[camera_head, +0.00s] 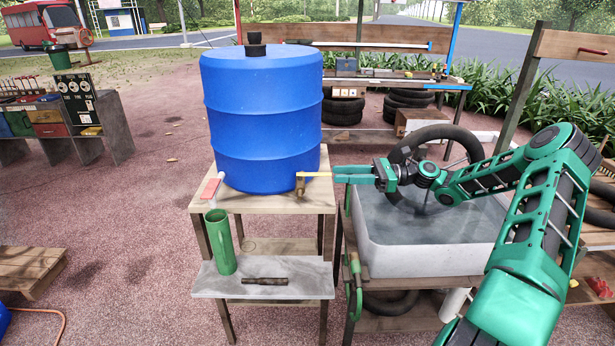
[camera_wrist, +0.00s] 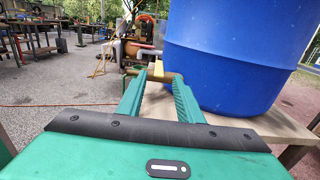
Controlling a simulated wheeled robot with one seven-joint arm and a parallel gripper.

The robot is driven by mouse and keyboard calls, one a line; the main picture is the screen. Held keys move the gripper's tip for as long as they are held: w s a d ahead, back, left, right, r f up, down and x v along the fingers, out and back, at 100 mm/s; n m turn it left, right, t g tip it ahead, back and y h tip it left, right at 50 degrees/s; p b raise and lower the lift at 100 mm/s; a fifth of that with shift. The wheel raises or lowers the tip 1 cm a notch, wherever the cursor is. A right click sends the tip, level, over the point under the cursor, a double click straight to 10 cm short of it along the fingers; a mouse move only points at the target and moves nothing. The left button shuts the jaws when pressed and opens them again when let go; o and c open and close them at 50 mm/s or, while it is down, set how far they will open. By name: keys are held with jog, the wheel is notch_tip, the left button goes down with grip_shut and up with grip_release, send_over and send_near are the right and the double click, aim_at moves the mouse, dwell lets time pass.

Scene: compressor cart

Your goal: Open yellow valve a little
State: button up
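The yellow valve (camera_head: 315,174) is a flat yellow lever on a brass tap at the lower right side of a blue barrel (camera_head: 262,125). The lever points right, towards my gripper (camera_head: 335,174). In the wrist view, the yellow lever (camera_wrist: 158,68) and its brass body (camera_wrist: 172,77) show just beyond and between my fingertips (camera_wrist: 160,75). My fingers are apart, one on each side of the lever's line. Whether either finger touches the lever I cannot tell. The barrel (camera_wrist: 235,50) stands close to the right finger.
The barrel stands on a wooden table (camera_head: 285,202). A red-handled tap (camera_head: 211,187) is at its left, above a green cup (camera_head: 219,240) on a grey shelf (camera_head: 230,280). A water basin (camera_head: 430,262) with a tyre (camera_head: 405,150) lies below my arm.

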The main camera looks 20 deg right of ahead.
aim_at(309, 173)
jog(key=x, duration=1)
jog(key=shift+w+a+f, duration=0.1)
jog(key=shift+a, duration=0.25)
grip_shut()
